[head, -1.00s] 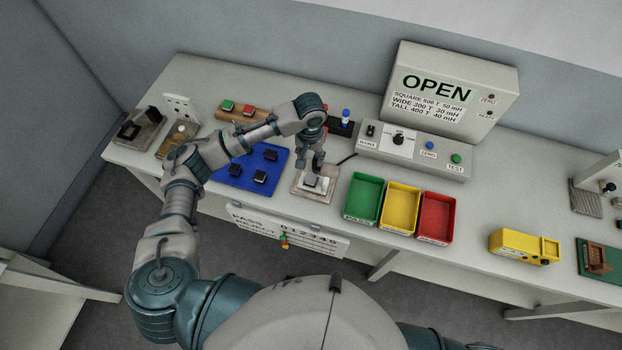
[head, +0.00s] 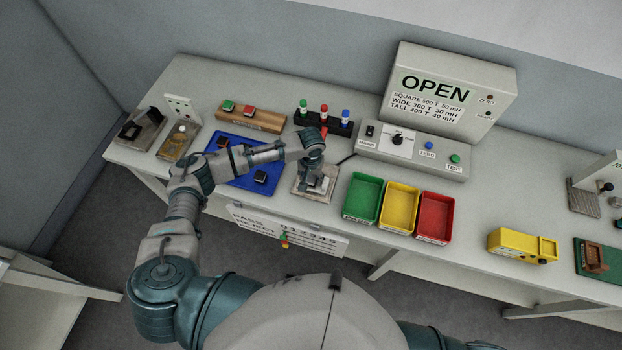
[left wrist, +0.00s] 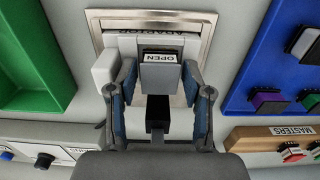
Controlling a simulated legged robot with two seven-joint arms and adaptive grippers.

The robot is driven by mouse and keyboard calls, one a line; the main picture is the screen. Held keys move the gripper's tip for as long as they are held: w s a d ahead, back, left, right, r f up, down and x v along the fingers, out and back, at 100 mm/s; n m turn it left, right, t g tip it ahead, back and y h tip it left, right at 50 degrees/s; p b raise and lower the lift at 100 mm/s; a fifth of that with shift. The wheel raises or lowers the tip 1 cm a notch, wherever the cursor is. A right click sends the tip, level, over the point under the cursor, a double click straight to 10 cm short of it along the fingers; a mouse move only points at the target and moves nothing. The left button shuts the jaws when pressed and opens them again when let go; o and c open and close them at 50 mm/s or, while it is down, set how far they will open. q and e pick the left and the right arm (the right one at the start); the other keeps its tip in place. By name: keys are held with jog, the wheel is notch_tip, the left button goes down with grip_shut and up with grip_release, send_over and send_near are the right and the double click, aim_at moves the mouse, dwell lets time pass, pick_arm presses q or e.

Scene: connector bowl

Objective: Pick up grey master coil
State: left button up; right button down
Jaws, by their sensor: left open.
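The grey master coil (left wrist: 160,74) is a small grey block with a label reading OPEN. In the left wrist view it sits in a light grey holder on a metal-framed plate (left wrist: 192,22). My left gripper (left wrist: 161,84) is open, with one finger on each side of the block. I cannot tell whether the fingers touch it. In the head view my left gripper (head: 317,184) is low over the test fixture plate (head: 301,187) and hides most of the block. My right gripper is not in view.
Right of the fixture stand green (head: 363,198), yellow (head: 399,208) and red (head: 436,218) bins. Left of it lies a blue mat (head: 226,176) with dark coils. Behind are a wooden masters rack (head: 262,120), a black rack (head: 313,121) and the meter (head: 450,85) reading OPEN.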

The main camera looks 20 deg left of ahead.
pick_arm(q)
jog(key=c, duration=0.9)
jog(key=shift+c, duration=0.2)
